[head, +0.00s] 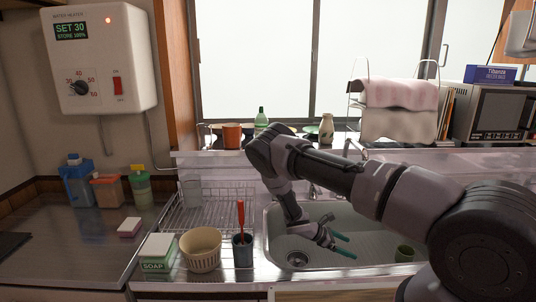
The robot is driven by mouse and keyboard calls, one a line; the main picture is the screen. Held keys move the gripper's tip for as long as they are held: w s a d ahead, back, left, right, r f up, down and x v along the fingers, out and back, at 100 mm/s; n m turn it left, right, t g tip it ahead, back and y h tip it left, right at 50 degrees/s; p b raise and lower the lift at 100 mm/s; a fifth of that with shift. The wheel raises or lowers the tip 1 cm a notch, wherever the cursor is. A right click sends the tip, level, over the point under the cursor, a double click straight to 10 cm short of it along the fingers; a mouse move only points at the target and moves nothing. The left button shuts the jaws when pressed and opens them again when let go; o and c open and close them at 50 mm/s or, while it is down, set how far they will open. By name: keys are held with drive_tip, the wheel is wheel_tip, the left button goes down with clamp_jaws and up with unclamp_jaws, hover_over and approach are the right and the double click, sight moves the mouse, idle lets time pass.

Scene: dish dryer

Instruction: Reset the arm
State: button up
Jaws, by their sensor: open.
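My arm reaches in from the right of the head view and bends down over the sink (375,222). My gripper (346,245) is open and hangs over the basin, with its two teal fingers apart and pointing right. Nothing shows between the fingers. The drain (297,259) lies below and left of the gripper.
A wire dish rack (185,215) with a clear glass stands left of the sink. A soap box (158,253), a cream basket (200,250) and a dark cup (242,251) with a red-handled brush line the counter's front. A towel rack (400,105) and a microwave (492,112) stand behind.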

drive_tip(key=s+a+r+m+y, duration=0.2)
drive_tip(key=r+m+y, duration=0.4)
drive_tip(key=r, duration=1.3)
drive_tip(key=s+a+r+m+y, duration=0.3)
drive_tip(key=r+m, duration=0.5)
drive_tip(key=r, duration=1.1)
drive_tip(key=s+r+m+t+y, duration=0.5)
drive_tip(key=s+r+m, duration=0.3)
drive_tip(key=s+r, duration=1.3)
drive_tip(key=shift+s+a+r+t, duration=0.15)
drive_tip(key=shift+a+t, duration=0.15)
drive_tip(key=shift+t, duration=0.6)
